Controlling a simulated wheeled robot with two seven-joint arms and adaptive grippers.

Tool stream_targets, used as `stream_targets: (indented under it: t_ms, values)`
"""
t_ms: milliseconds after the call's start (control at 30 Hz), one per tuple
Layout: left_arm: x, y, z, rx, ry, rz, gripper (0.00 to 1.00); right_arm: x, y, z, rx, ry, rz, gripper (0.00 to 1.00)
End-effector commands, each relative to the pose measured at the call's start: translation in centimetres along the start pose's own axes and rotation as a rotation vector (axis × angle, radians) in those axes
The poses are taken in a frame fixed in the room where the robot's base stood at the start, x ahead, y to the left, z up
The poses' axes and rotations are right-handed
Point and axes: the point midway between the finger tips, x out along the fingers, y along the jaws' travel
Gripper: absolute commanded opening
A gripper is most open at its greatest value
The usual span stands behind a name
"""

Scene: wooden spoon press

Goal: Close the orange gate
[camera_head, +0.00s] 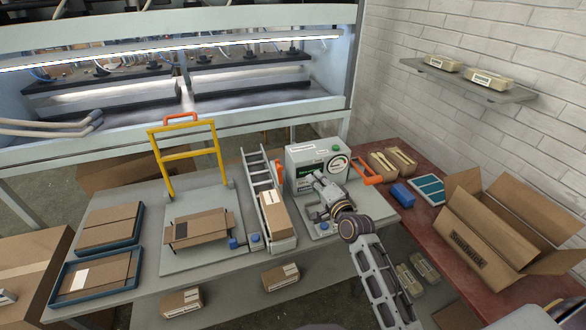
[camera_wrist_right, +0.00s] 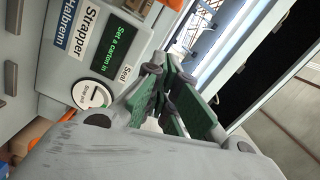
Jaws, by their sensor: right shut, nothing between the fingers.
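A yellow-orange frame (camera_head: 187,156) with an orange handle (camera_head: 181,117) on top stands upright at the back of a grey platform, left of centre. A flat carton (camera_head: 202,228) lies on that platform. Orange parts stick out on both sides of the grey strapper machine, left (camera_head: 279,171) and right (camera_head: 367,171); I cannot tell which orange part is the gate. My right gripper (camera_head: 318,183) is shut and empty in front of the strapper (camera_head: 307,155). In the wrist view its green-padded fingers (camera_wrist_right: 166,105) are together beside the strapper's panel (camera_wrist_right: 112,45). My left gripper is out of view.
A slanted conveyor (camera_head: 258,174) holding a carton (camera_head: 275,213) stands left of the strapper. Blue trays (camera_head: 66,288) with flat cartons lie at the left. An open box (camera_head: 487,233) and a blue block (camera_head: 402,195) sit on the red table (camera_head: 431,232) at the right.

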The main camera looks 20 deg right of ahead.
Motion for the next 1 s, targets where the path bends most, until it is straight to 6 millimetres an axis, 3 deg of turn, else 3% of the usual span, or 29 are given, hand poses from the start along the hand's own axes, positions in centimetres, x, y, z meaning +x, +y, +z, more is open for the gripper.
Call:
stream_targets:
  t_ms: [267, 1000]
  values:
    - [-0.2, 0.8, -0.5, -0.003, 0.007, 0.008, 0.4, 2.1, -0.1, 0.0, 0.0, 0.001, -0.001, 0.0]
    - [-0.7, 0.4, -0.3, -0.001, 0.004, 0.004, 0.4, 8.1, -0.1, 0.0, 0.0, 0.001, -0.001, 0.0]
